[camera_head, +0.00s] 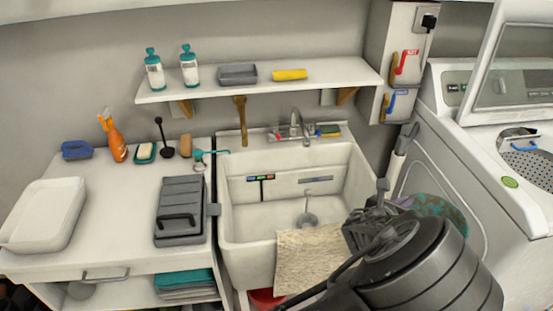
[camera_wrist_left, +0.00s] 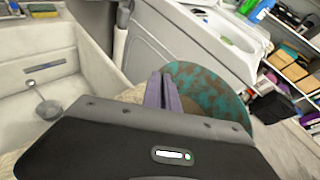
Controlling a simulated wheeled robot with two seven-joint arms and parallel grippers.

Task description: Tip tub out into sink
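A white, open rectangular tub (camera_head: 43,214) sits upright on the left counter; its inside looks empty from here. The white sink (camera_head: 233,230) is in the middle, with a faucet (camera_head: 296,127) behind it and a grey round strainer-like piece (camera_head: 307,217) inside. My left gripper (camera_head: 381,192) is over the sink's front right side, far from the tub. In the left wrist view its two narrow fingers (camera_wrist_left: 162,92) are close together with nothing seen between them. The sink's edge (camera_wrist_left: 104,62) shows at left there. My right gripper is out of view.
A grey lidded box (camera_head: 180,208) stands between tub and sink. A beige cloth (camera_head: 308,258) hangs over the sink front. A washing machine (camera_head: 500,190) is at right, with a teal-brown round mat-like thing (camera_head: 446,213) beside it. A shelf (camera_head: 255,91) overhangs the back.

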